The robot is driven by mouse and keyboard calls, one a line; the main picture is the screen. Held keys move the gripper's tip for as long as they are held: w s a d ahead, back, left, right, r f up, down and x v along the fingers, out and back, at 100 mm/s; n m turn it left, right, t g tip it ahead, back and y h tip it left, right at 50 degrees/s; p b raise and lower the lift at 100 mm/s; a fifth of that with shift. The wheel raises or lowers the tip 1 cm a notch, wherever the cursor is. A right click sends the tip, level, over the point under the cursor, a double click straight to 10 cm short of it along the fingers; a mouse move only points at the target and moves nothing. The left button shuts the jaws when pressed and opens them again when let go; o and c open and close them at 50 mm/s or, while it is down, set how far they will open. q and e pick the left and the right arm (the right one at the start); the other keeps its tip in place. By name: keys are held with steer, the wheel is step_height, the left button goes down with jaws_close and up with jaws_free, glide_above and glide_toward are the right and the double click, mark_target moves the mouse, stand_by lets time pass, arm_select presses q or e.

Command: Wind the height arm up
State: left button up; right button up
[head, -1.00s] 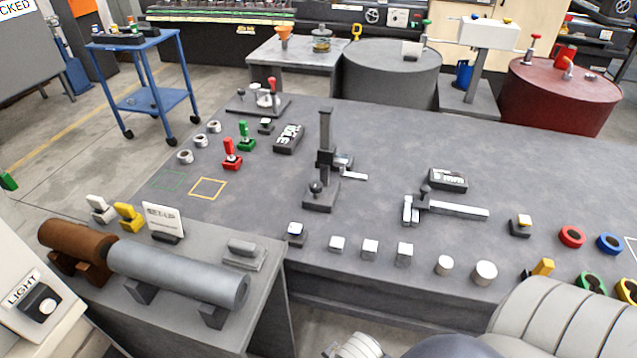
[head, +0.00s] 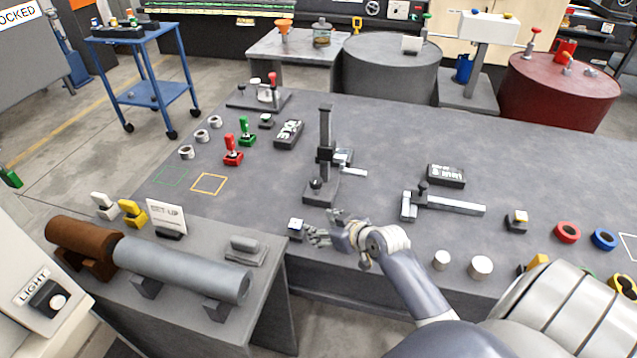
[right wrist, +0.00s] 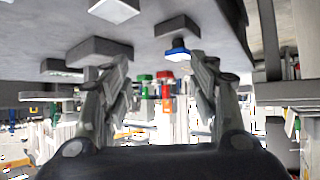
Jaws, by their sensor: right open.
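The height gauge stands upright on the grey table: a dark column (head: 325,125) on a block base (head: 321,193), with a dark slider (head: 325,154) partway up. A light arm (head: 352,172) sticks out to the right of the column, low over the table. A dark round knob (head: 316,184) sits on the base front. My right gripper (head: 322,227) is open and empty, just in front of the base and apart from it, near the table's front edge. Its spread fingers also show in the right wrist view (right wrist: 157,68). My left gripper is out of view.
A small block with a blue-and-white top (head: 296,227) stands just left of my right gripper. A caliper-like gauge (head: 450,206) lies to the right. Red (head: 232,155) and green (head: 246,135) handles stand at the left. The table behind the height gauge is largely clear.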

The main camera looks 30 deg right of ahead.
mark_target(318, 183)
steer(key=w+d+r+m+t+h, duration=0.25)
steer(key=w+d, duration=0.25)
steer(key=d, duration=0.3)
steer(key=shift+n+y, duration=0.35)
steer(key=x, duration=1)
steer(key=shift+w+d+r+b, duration=0.1)
steer(key=shift+w+r+b, duration=0.1)
steer(key=shift+w+b, duration=0.2)
steer(key=shift+s, duration=0.1)
steer(key=c, duration=1.1)
